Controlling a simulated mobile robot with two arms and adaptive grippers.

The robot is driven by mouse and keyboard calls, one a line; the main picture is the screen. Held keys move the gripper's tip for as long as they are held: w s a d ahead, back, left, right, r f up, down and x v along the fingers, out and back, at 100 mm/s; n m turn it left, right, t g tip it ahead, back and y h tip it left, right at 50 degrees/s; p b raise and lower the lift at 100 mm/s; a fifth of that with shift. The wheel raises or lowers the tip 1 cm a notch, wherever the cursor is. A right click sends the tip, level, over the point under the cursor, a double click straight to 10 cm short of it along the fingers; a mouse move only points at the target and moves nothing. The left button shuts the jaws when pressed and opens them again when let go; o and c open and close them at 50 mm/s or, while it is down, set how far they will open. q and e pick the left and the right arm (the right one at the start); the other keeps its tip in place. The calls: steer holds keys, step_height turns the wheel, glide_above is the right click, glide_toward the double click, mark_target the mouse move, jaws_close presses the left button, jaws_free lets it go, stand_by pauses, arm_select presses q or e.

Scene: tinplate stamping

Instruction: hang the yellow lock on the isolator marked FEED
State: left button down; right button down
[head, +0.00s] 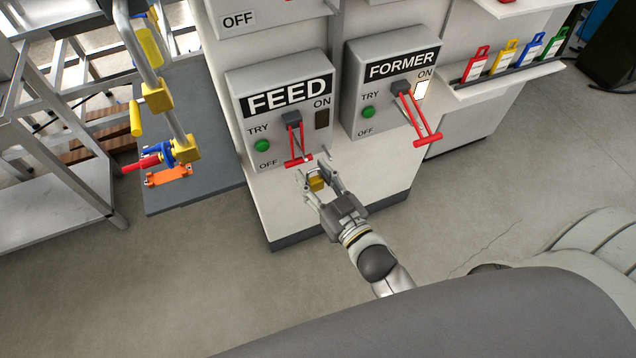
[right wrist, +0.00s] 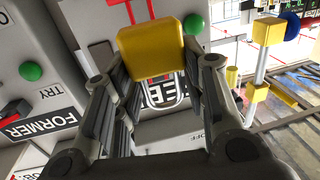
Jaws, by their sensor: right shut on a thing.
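The FEED isolator (head: 240,85) is a grey box on the white cabinet. Its red handle (head: 298,158) points down towards OFF, and its indicator window is dark. My right gripper (head: 316,175) is just below the handle's end, shut on the yellow lock (head: 316,184). In the right wrist view the lock's yellow body (right wrist: 152,50) sits between the fingers, with a metal shackle visible beside it. The red handle (right wrist: 130,12) shows close past the lock there. I cannot tell whether lock and handle touch. My left gripper is not in view.
The FORMER isolator (head: 365,120), its red handle sticking out and its window lit, is to the right. A shelf (head: 500,80) holds red, yellow, blue and green tagged items. A post with yellow blocks (head: 158,94) stands left. Floor in front is clear.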

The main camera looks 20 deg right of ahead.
steer(key=shift+w+a+f+b, duration=0.15)
steer(key=shift+w+b, duration=0.3)
steer(key=shift+w, duration=1.1)
steer(key=shift+w+d+f+b, duration=0.1)
steer(key=shift+w+b, duration=0.3)
steer(key=shift+w, duration=1.15)
steer(key=shift+w+f, duration=0.45)
steer(key=shift+w, duration=0.15)
steer(key=c, duration=0.8)
jaws_free()
glide_toward(304, 158)
steer(key=shift+s+d+f, duration=0.1)
steer(key=shift+d+f, duration=0.1)
steer(key=shift+f, duration=0.35)
steer(key=shift+d+f, duration=0.15)
steer(key=shift+f, duration=0.45)
